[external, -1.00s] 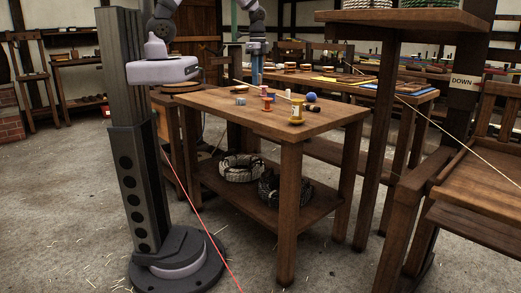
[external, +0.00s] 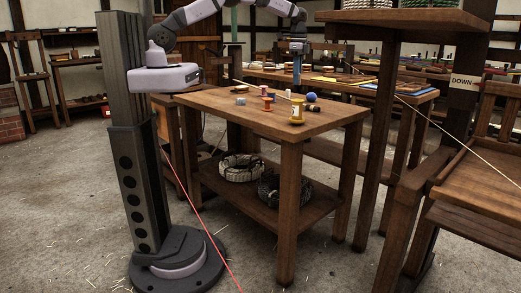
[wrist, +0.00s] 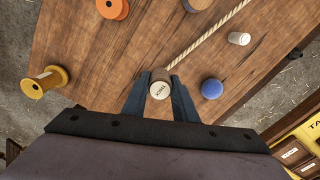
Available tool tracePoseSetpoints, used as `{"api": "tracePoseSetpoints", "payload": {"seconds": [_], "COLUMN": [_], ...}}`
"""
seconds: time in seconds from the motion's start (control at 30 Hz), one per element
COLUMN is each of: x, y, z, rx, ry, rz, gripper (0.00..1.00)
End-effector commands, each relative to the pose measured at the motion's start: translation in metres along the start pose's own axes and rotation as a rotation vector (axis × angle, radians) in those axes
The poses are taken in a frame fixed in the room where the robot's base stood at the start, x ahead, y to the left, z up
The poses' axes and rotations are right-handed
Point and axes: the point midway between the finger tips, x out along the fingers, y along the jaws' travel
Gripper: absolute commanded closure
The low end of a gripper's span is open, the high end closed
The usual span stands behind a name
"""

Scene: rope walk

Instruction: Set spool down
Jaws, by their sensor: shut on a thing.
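In the wrist view, my gripper (wrist: 159,80) is shut on a spool (wrist: 160,90) with a pale, lettered round end and a brownish side. The fingers press on it from left and right, and its end faces the camera. The worktable (wrist: 90,45) lies beneath; I cannot tell whether the spool touches it. In the external view, my gripper (external: 297,80) points down over the far right part of the worktable (external: 225,108). The held spool is too small to make out there.
A blue ball (wrist: 212,89) sits just right of the held spool, with a small white-ended piece (wrist: 239,38) beyond it. A rope (wrist: 205,40) runs diagonally nearby. A yellow spool (wrist: 43,82) and an orange spool (wrist: 112,8) stand left, with bare wood between.

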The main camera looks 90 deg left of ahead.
Motion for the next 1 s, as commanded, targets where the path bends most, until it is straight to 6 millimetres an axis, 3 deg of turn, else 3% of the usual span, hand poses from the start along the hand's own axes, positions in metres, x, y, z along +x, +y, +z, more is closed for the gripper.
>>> {"api": "tracePoseSetpoints", "payload": {"seconds": [0.27, 0.7, 1.0], "x": [0.002, 0.058, 0.066], "y": [-0.001, -0.001, -0.001], "z": [-0.003, -0.003, -0.003], "rx": [-0.002, -0.002, -0.002], "ry": [-0.001, -0.001, 0.0], "rz": [0.001, 0.001, 0.0], "gripper": [0.99, 0.99, 0.99]}}
